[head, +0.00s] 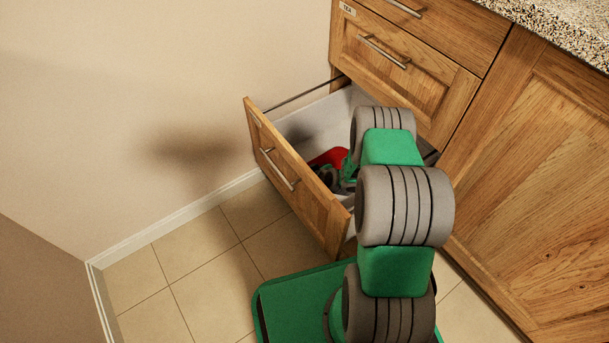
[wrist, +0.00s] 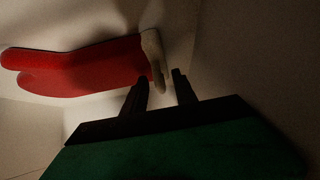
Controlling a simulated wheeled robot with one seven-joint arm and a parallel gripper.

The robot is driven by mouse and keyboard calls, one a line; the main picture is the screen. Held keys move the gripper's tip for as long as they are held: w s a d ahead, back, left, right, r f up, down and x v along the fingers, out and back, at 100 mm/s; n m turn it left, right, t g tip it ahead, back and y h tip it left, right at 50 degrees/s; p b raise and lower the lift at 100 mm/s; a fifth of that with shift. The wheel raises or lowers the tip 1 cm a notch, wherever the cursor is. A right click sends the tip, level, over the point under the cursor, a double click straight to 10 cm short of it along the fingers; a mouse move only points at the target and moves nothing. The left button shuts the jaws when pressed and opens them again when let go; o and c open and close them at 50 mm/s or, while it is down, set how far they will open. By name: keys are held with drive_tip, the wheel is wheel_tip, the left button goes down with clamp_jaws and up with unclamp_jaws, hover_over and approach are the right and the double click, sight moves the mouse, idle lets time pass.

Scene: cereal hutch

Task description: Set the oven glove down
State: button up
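The red oven glove (head: 328,157) is inside the pulled-out drawer (head: 300,190), partly hidden by my arm in the head view. In the wrist view the glove (wrist: 80,68) lies stretched out to the left, with its pale cuff (wrist: 152,52) at the right end. My gripper (wrist: 160,76) is down in the drawer at the cuff end. Its two dark fingers stand apart, with a narrow pale tab of the cuff between their tips. A gap shows beside the right finger. The left finger overlaps the cuff; whether it touches is unclear.
Closed drawers with bar handles (head: 384,50) are above the open one, and a cabinet door (head: 535,190) is to the right under a speckled counter (head: 565,22). A bare wall (head: 130,110) is on the left. Tiled floor (head: 205,280) in front is clear.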

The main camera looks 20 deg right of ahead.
drive_tip(key=shift+s+d+r, duration=0.1)
drive_tip(key=shift+s+r, duration=0.05)
drive_tip(key=shift+r, duration=0.25)
drive_tip(key=p+v, duration=0.5)
drive_tip(key=v, duration=0.6)
drive_tip(key=shift+s+r, duration=0.1)
drive_tip(key=shift+s, duration=0.05)
drive_tip(key=shift+c, duration=0.3)
